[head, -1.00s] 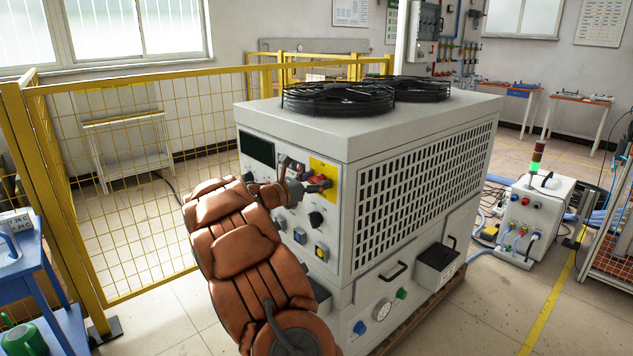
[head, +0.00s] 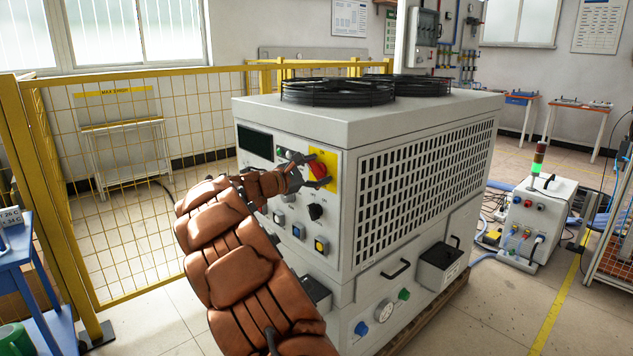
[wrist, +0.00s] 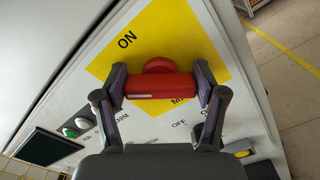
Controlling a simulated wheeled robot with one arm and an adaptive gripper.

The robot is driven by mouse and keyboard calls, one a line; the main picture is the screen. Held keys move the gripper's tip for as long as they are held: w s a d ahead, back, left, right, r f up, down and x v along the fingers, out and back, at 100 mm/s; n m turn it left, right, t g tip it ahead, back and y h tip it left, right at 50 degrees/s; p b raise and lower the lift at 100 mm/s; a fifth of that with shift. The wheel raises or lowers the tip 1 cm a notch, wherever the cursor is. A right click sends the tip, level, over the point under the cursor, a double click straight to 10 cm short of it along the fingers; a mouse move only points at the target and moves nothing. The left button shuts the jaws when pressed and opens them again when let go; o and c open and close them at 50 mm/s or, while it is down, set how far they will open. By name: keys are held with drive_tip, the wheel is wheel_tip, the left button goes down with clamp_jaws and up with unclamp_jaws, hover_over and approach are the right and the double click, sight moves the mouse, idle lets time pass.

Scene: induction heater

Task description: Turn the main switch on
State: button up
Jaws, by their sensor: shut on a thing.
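The main switch is a red rotary handle (head: 318,170) on a yellow plate (head: 331,159), high on the front panel of the white cabinet (head: 345,240). In the wrist view the red handle (wrist: 160,86) lies level across the picture, slanted against the panel lettering. "ON" is at its upper left; other lettering on the plate is partly hidden. My gripper (head: 313,170) is at the switch, one finger above and one below. In the wrist view my gripper (wrist: 161,88) is shut on the handle, a finger at each end.
A black knob (head: 316,211) and several buttons sit below the switch. Black fans (head: 338,91) top the cabinet. A yellow mesh fence (head: 130,200) stands to the left. A smaller white unit with a lit green lamp (head: 536,169) stands to the right.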

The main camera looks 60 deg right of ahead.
drive_tip(key=shift+f+m+b, duration=0.3)
drive_tip(key=shift+m+b, duration=0.85)
drive_tip(key=shift+m, duration=0.05)
drive_tip(key=shift+r+m+b, duration=0.1)
drive_tip(key=shift+m+b, duration=0.8)
drive_tip(key=shift+b, duration=0.05)
drive_tip(key=shift+r, duration=0.1)
drive_tip(key=o, duration=1.1)
drive_tip(key=shift+o, duration=0.2)
drive_tip(key=v, duration=1.2)
